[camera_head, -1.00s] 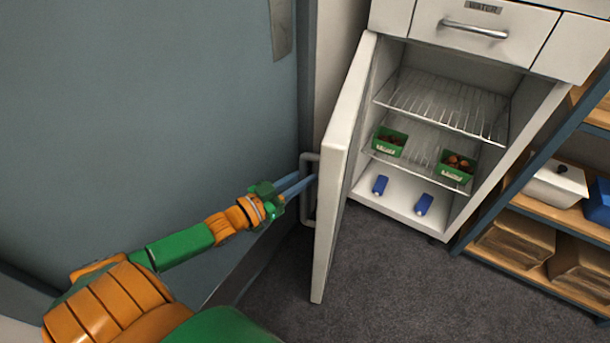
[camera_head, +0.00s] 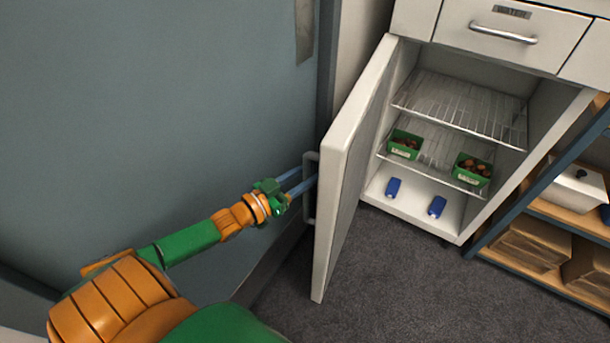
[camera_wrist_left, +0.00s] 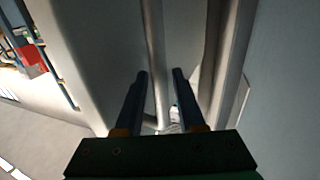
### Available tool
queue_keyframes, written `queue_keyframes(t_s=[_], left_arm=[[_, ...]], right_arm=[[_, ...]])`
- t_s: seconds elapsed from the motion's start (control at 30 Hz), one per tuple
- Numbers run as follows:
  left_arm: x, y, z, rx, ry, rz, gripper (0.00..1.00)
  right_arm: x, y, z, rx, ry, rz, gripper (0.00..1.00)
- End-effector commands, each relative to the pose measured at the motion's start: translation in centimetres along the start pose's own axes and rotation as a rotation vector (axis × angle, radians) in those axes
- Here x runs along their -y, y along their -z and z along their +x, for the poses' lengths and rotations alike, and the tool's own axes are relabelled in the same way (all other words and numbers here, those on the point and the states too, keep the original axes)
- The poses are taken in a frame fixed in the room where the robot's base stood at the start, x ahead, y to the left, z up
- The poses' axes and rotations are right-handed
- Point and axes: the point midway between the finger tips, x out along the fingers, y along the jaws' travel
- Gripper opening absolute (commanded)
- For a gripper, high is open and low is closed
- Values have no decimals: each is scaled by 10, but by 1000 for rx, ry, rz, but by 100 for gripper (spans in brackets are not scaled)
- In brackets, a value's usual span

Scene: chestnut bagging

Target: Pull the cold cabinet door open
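The white cold cabinet door (camera_head: 350,175) stands wide open, swung to the left of the cabinet (camera_head: 455,213). Its pale bar handle (camera_head: 309,205) is on the outer face, near the free edge. My left gripper (camera_head: 302,181) is at the handle, with its two blue fingers spread apart. In the left wrist view the handle bar (camera_wrist_left: 157,60) shows between the fingertips (camera_wrist_left: 160,74), with gaps on both sides. I cannot tell whether a finger touches it. My right gripper is not in view.
Inside the cabinet, green punnets (camera_head: 405,145) of chestnuts sit on a wire shelf, with blue items (camera_head: 393,187) below. A drawer (camera_head: 500,32) is above. A shelf rack (camera_head: 540,205) stands at the right. A grey-blue wall panel (camera_head: 150,110) is close left of my arm. Dark floor (camera_head: 400,280) is clear in front.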

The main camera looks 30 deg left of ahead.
Motion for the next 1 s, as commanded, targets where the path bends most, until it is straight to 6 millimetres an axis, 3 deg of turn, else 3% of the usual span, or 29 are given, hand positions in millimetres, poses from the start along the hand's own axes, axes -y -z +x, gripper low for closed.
queue_keyframes(t_s=[0.37,0.73,1.0], left_arm=[[0,-2,-3,7,0,-1,52],[-1,-2,-59,10,-1,-1,52],[-1,-2,-70,5,-1,0,52]], right_arm=[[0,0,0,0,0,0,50],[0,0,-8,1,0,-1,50],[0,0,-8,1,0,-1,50]])
